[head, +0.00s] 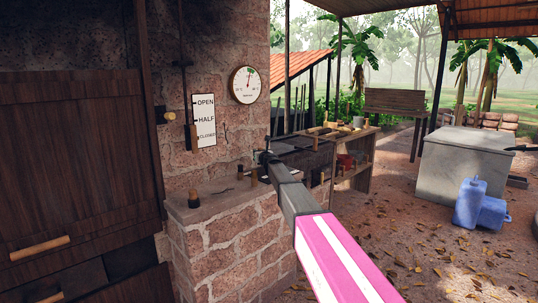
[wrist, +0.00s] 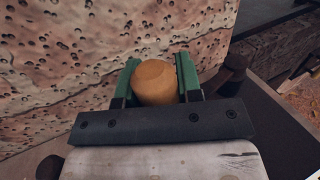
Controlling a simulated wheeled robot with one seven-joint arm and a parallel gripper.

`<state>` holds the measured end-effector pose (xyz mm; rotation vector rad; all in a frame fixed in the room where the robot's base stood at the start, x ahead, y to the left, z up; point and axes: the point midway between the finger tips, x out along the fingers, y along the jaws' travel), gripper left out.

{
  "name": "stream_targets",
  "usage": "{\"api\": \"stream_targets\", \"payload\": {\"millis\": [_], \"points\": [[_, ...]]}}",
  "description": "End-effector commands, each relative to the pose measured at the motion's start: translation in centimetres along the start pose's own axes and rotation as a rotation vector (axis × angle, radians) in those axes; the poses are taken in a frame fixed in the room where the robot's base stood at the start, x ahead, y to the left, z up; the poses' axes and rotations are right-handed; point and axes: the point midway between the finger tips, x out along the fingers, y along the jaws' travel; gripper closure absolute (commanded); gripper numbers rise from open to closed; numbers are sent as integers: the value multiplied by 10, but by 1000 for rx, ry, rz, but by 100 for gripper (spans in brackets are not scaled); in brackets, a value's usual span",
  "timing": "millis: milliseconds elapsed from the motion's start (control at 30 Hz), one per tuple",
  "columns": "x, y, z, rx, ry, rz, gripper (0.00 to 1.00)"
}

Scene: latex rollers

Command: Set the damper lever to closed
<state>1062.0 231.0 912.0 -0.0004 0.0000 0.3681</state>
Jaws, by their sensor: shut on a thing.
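A white sign (head: 204,121) on the stone wall reads OPEN, HALF and CLOSED from top to bottom. A dark vertical rod (head: 183,82) runs down just left of it. A pale wooden knob (head: 169,117) sticks out left of the rod, about level with HALF. A dark piece stands near CLOSED; I cannot tell which part marks the lever's setting. My gripper (head: 262,157) is right of and below the sign, over the brick ledge. In the wrist view its green-padded fingers are shut on a round wooden knob (wrist: 156,83). What the knob belongs to is hidden.
The brick ledge (head: 225,199) carries a dark, wood-topped peg (head: 194,200) and other small pieces. A round dial (head: 245,85) hangs above it. A dark wooden door (head: 70,165) is at left. A wooden shelf, a pale block (head: 463,165) and blue jugs (head: 470,203) stand right; leaf-strewn floor is open between.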

Motion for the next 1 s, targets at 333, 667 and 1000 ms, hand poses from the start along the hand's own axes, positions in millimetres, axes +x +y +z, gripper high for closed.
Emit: {"api": "stream_targets", "payload": {"millis": [333,667,1000], "points": [[25,27,0,1,0,18,100],[33,27,0,1,0,14,100],[34,24,1,0,-1,9,100]]}}
